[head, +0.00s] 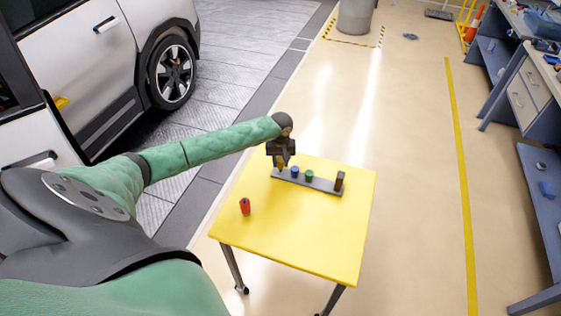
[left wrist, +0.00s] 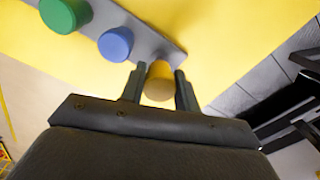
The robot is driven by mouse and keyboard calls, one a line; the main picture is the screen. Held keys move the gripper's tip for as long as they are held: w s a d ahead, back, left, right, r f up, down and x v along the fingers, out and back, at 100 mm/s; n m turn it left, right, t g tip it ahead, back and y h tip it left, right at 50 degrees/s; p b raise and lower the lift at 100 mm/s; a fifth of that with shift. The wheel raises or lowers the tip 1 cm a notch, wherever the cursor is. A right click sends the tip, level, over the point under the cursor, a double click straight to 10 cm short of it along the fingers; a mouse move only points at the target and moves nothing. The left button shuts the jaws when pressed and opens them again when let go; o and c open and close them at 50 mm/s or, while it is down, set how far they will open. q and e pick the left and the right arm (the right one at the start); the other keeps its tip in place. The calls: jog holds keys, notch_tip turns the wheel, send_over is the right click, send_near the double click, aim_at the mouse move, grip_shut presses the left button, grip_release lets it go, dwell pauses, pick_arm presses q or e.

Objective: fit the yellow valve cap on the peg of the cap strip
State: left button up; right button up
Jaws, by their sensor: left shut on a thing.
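The yellow valve cap (left wrist: 159,82) shows in the left wrist view between the two fingers of my left gripper (left wrist: 160,90), which is shut on it. The grey cap strip (head: 322,185) lies on the yellow table; it also shows in the left wrist view (left wrist: 140,40). The gripper (head: 281,166) is over the strip's left end in the head view. A blue cap (head: 295,170) and a green cap (head: 309,175) stand on the strip. The yellow cap overlaps the strip's end in the wrist view. The peg is hidden, so I cannot tell whether the cap sits on it. My right gripper is out of view.
A red cylinder (head: 245,206) stands at the table's left side. A dark brown block (head: 340,181) stands at the strip's right end. The front of the yellow table (head: 300,235) is clear. A white car (head: 110,60) is at left, blue-grey workbenches (head: 540,180) at right.

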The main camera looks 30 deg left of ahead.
aim_at(281, 169)
pick_arm(q)
jog(key=shift+f, duration=1.5)
jog(key=o, duration=1)
jog(key=shift+o, duration=0.2)
